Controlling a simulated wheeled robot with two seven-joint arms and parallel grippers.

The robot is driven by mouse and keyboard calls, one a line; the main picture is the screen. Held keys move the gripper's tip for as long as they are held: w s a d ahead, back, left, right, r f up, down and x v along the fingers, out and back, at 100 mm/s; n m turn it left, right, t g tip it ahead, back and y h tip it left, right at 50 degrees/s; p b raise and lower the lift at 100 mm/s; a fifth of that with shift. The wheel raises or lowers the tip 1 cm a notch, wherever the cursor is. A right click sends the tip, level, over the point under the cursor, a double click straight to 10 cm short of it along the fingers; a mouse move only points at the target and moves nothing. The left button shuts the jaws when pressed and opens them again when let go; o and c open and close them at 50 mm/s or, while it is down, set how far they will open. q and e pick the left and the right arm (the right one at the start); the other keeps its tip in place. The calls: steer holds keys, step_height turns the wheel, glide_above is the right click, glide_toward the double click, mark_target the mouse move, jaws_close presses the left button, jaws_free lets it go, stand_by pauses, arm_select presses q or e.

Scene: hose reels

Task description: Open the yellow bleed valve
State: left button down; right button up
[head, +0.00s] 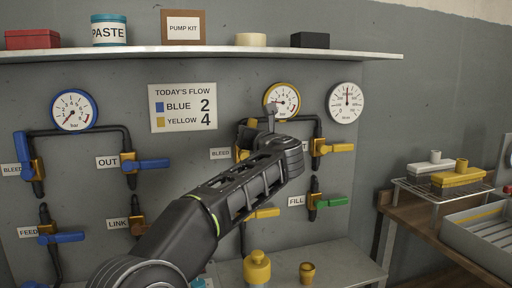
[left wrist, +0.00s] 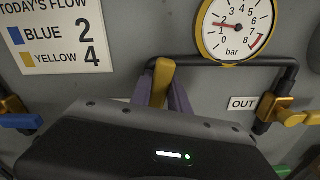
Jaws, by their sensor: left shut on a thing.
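The yellow bleed valve's handle (left wrist: 162,80) stands roughly upright between my fingers in the left wrist view. My left gripper (left wrist: 163,92) is shut on that handle; my wrist housing covers the lower fingers and the valve body. In the head view my left gripper (head: 248,134) is at the panel just right of the BLEED label (head: 220,154), and my arm hides most of the valve. The yellow-rimmed gauge (head: 282,100) is above and to the right; its needle sits near 2 bar in the left wrist view (left wrist: 236,27). My right gripper is not in view.
The yellow OUT valve (left wrist: 284,112) is close on the right, its handle sideways. A green-handled FILL valve (head: 330,201) is below it. Blue-handled valves (head: 152,164) are on the left. A shelf (head: 200,52) overhangs above; a bench (head: 345,262) lies below.

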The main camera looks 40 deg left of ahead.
arm_select(q)
steer(key=shift+s+a+n+b, duration=0.25)
steer(key=shift+s+n+b, duration=0.1)
steer(key=shift+n+b, duration=0.3)
steer(key=shift+s+a+n+b, duration=0.2)
steer(key=shift+s+n+b, duration=0.2)
steer(key=shift+n, duration=0.45)
steer(key=c, duration=1.2)
jaws_free()
steer(key=shift+c, duration=0.2)
steer(key=b+v, duration=0.1)
steer(key=v, duration=0.6)
steer(key=shift+s+d, duration=0.2)
steer(key=shift+d, duration=0.1)
